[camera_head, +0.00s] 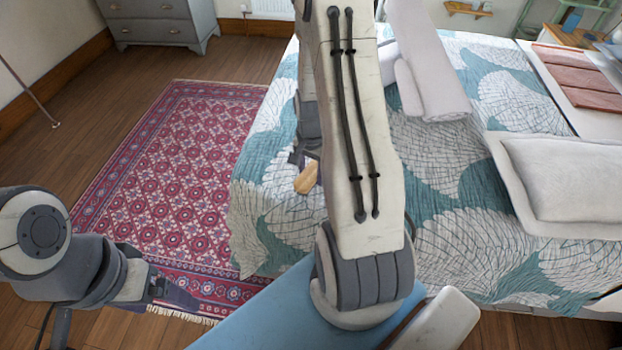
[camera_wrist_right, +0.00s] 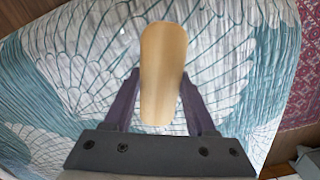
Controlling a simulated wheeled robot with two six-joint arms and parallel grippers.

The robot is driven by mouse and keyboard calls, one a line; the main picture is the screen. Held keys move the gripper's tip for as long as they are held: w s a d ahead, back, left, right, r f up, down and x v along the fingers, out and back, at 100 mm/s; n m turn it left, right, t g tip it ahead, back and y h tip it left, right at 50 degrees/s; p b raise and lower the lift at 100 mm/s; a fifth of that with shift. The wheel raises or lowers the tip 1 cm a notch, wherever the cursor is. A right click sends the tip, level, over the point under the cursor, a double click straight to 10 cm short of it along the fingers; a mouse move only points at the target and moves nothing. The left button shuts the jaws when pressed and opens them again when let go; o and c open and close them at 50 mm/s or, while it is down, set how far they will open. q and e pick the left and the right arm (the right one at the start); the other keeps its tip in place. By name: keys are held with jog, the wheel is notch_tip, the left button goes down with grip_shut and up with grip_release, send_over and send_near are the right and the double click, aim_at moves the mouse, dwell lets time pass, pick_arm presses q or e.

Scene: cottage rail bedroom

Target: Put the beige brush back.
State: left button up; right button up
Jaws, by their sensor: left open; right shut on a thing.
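The beige brush (camera_head: 307,177) is held out over the bed's near left part in the head view, partly hidden behind my right arm. In the right wrist view the beige brush (camera_wrist_right: 163,70) lies between the two fingers. My right gripper (camera_wrist_right: 163,98) is shut on it; the same gripper (camera_head: 300,160) is mostly hidden by the arm in the head view. My left gripper (camera_head: 180,295) is open and empty at the lower left, over the rug's near edge.
The bed (camera_head: 480,190) has a teal and white patterned cover, with a pillow (camera_head: 570,180) and a rolled white item (camera_head: 432,85) on it. A red rug (camera_head: 190,170) lies left of it. A grey dresser (camera_head: 155,25) stands at the back left. A wooden shelf (camera_head: 468,9) is at the top right.

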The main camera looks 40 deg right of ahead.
aim_at(311, 180)
jog(key=shift+f, duration=1.4)
jog(key=shift+f, duration=0.2)
jog(key=o, duration=1.3)
jog(key=shift+r, duration=0.15)
